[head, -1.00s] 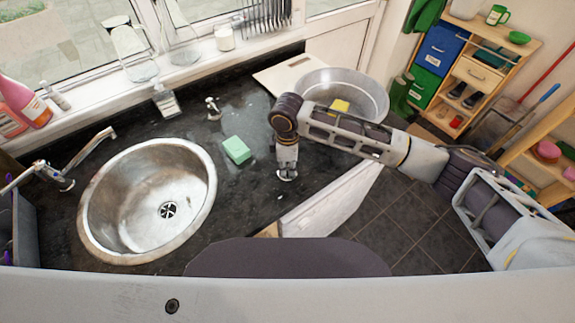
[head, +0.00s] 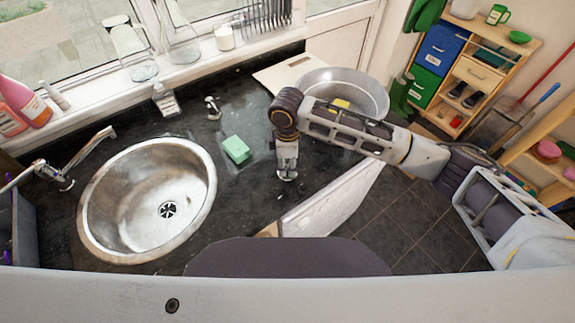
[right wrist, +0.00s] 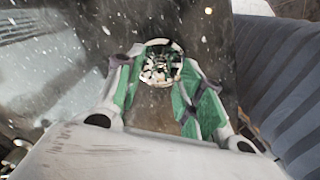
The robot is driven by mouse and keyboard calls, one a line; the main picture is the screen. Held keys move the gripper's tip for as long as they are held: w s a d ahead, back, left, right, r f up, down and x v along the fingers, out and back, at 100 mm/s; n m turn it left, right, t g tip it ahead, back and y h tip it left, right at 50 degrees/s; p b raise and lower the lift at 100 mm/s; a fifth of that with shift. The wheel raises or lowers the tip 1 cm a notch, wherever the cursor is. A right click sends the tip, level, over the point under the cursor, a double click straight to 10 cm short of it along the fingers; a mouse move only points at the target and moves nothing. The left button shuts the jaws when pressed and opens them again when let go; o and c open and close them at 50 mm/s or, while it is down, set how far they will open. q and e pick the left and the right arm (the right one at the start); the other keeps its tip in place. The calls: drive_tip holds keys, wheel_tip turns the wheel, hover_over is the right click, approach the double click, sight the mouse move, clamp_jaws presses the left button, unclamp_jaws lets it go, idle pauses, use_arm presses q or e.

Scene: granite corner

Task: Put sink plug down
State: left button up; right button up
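The sink plug (right wrist: 161,62) is a small round metal piece with a dark, pierced middle. In the right wrist view it sits between the green-padded fingertips of my right gripper (right wrist: 163,72) and fills the gap between them. In the head view my right gripper (head: 287,174) points down over the dark countertop, right of the green sponge. The plug is too small there to make out clearly, and I cannot tell whether it touches the counter. The round steel sink (head: 120,200) is at left, with its drain (head: 168,209) showing. My left gripper is not in view.
A green sponge (head: 236,149) lies between sink and gripper. A metal basin (head: 368,88) and a pale board (head: 285,75) stand behind the gripper. A tap (head: 75,160) is at the sink's left. The counter's front edge is close to the gripper; dark countertop around it is clear.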

sight(287, 168)
wheel_tip(287, 168, up, 11)
drive_tip(key=b, duration=0.1)
idle(0.4)
drive_tip(key=shift+a+f, duration=0.1)
drive_tip(key=shift+f, duration=0.05)
idle(0.6)
